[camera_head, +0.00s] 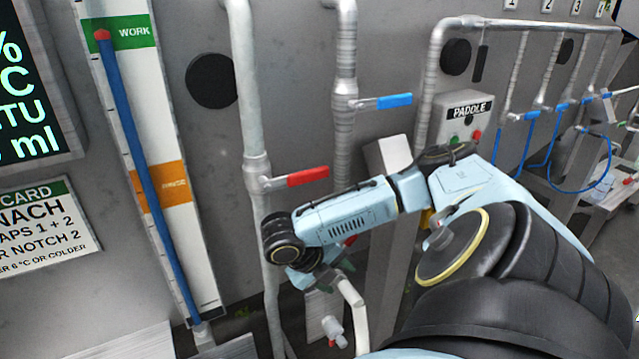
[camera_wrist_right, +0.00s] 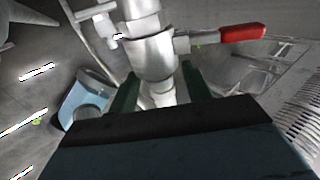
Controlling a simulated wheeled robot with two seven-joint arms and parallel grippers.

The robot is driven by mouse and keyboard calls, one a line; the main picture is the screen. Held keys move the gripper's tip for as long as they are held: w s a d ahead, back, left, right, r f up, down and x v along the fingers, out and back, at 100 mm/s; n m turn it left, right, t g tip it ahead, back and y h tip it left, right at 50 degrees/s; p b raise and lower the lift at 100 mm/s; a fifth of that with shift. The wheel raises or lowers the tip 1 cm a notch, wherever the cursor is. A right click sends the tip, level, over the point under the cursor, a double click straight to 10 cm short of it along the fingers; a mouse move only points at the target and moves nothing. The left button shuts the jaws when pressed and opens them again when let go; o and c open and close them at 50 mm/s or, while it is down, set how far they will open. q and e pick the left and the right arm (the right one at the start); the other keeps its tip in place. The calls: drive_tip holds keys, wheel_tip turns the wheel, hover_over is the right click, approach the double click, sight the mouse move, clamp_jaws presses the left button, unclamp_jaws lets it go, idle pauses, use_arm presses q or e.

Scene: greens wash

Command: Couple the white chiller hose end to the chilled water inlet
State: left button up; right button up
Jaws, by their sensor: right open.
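My right gripper (camera_head: 336,276) is low in the middle of the head view, beside the pipes, and its jaws are open. In the right wrist view, its dark green fingers (camera_wrist_right: 160,88) stand on either side of a pale, whitish fitting (camera_wrist_right: 163,99), which looks like the white hose end. Just beyond is a grey metal pipe body with a red-handled valve (camera_wrist_right: 240,32). In the head view, a bent white hose or pipe (camera_head: 360,318) hangs directly below the gripper. Which port is the chilled water inlet is not clear; my forearm hides part of the area. My left gripper is not in view.
A red-lever valve (camera_head: 308,177) and a blue-lever valve (camera_head: 394,101) sit on upright pipes close to my arm. A small metal tap fitting (camera_head: 333,328) is below the gripper. The paddle box (camera_head: 462,118) and several blue hoses are at right.

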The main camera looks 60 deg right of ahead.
drive_tip(key=s+a, duration=0.6)
drive_tip(key=s, duration=0.3)
drive_tip(key=w+a+f+t+y+b, duration=0.2)
drive_tip(key=w+a+f+y, duration=0.1)
drive_tip(key=w+a+f, duration=0.3)
drive_tip(key=w+a+f+t+y+b, duration=0.2)
drive_tip(key=w+a+f+y+b, duration=0.1)
drive_tip(key=w+a+f, duration=0.4)
drive_tip(key=shift+w+a+f, duration=0.3)
drive_tip(key=shift+a+f, duration=1.6)
drive_tip(key=shift+a, duration=0.9)
drive_tip(key=shift+s, duration=0.1)
